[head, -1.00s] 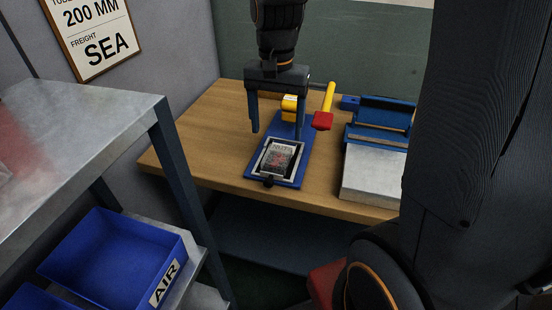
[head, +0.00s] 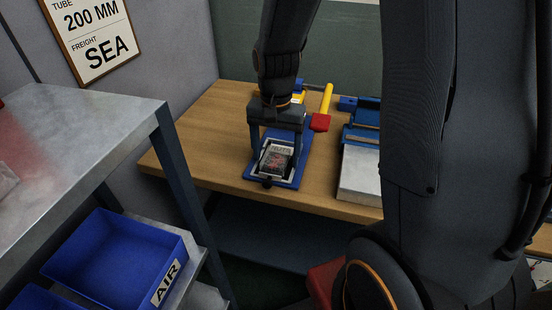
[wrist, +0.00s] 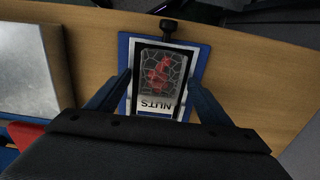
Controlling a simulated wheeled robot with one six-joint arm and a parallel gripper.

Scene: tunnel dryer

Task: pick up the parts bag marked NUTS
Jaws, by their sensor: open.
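The parts bag marked NUTS (head: 275,160) is a small clear bag with red pieces inside and a white label. It lies flat in a pale frame on a blue base plate (head: 292,178) on the wooden bench. In the wrist view the bag (wrist: 160,78) sits between the fingers, and its label reads upside down. My gripper (head: 277,158) is open, pointing down over the bag, with one finger on each side. In the wrist view the gripper (wrist: 160,88) holds nothing. I cannot tell whether the fingertips touch the bag or the plate.
A yellow lever with a red block (head: 320,122) stands just right of the plate. A grey and blue machine (head: 361,172) is farther right on the wooden bench (head: 208,140). A metal shelf (head: 80,135) with a blue bin marked AIR (head: 115,262) stands at left.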

